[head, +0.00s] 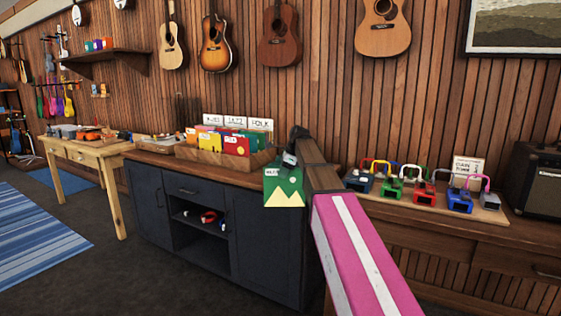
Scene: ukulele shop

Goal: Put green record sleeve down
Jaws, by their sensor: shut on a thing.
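The green record sleeve (284,188) has yellow peaks along its lower part and a small white label at its top left. It hangs upright in front of the dark blue cabinet's right side. My gripper (289,160) is shut on the sleeve's top edge. My pink and white striped arm reaches in from the lower right. A wooden record crate (218,157) stands on the cabinet's wooden top, to the left of the sleeve. It holds several coloured sleeves and white divider cards marked JAZZ and FOLK, with a third partly legible.
The cabinet (262,240) has an open shelf with small items. A wooden table (85,150) stands left. Guitars hang on the wall.

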